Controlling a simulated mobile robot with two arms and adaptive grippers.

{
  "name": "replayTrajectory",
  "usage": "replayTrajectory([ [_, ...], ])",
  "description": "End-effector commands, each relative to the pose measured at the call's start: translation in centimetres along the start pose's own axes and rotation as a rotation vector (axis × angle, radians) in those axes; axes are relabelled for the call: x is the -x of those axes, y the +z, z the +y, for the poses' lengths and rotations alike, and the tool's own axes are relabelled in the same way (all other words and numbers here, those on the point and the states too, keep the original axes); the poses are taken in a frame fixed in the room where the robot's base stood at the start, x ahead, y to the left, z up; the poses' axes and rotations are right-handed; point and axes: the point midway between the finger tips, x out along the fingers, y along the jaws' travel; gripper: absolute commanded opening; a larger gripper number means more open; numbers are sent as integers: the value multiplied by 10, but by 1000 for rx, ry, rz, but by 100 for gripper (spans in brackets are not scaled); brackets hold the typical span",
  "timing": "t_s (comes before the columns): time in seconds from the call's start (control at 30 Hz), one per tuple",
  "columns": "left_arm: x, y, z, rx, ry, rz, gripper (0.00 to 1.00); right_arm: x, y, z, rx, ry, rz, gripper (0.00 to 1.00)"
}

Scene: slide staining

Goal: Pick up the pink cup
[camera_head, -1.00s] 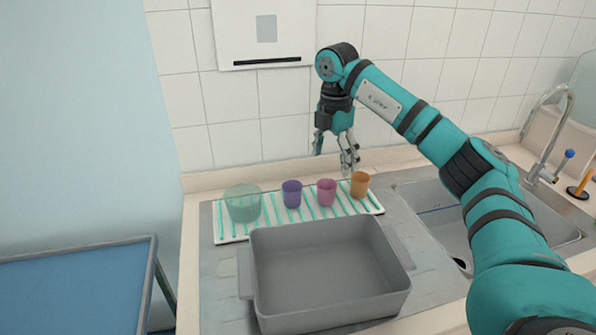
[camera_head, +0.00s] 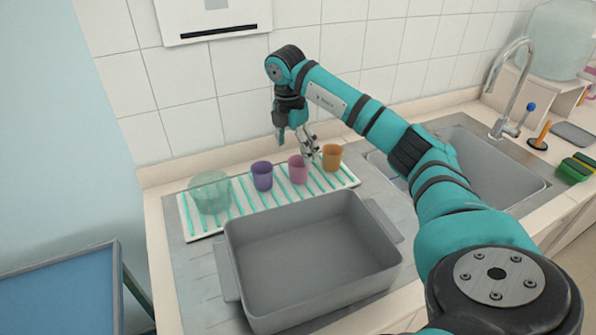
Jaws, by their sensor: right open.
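The pink cup (camera_head: 298,170) stands upright on a white and green striped rack (camera_head: 330,183). A purple cup (camera_head: 262,176) stands to its left and an orange cup (camera_head: 332,157) to its right. My right gripper (camera_head: 298,148) is open and points down just above and behind the pink cup. One finger shows near the gap between the pink and orange cups. I cannot tell whether the fingers touch a cup. My left gripper is not in view.
A clear greenish cup (camera_head: 210,192) stands at the rack's left end. A large grey basin (camera_head: 318,285) sits in front of the rack. The sink (camera_head: 490,165) lies to the right. A tiled wall (camera_head: 190,125) is close behind. A blue-topped table (camera_head: 60,295) is at the lower left.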

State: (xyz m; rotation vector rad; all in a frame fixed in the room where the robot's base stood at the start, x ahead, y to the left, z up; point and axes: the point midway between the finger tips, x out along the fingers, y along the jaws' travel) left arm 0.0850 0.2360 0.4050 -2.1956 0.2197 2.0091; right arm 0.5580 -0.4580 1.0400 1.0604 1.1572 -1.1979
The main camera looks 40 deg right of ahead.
Motion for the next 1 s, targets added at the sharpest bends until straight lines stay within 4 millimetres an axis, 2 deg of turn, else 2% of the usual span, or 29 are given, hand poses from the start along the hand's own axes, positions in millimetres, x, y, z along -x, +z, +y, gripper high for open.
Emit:
replayTrajectory([
  [0.1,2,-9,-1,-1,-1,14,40,-7,0,0,-1,-1,-1,83],
  [0.23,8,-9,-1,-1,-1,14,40,-17,3,-1,-2,-5,-1,83],
  [0.5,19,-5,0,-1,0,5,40,-55,6,0,0,-3,0,83],
  [0.8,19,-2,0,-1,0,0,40,-61,6,1,0,0,-1,83],
  [1.0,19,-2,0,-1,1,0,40,-61,6,1,0,0,-1,57],
])
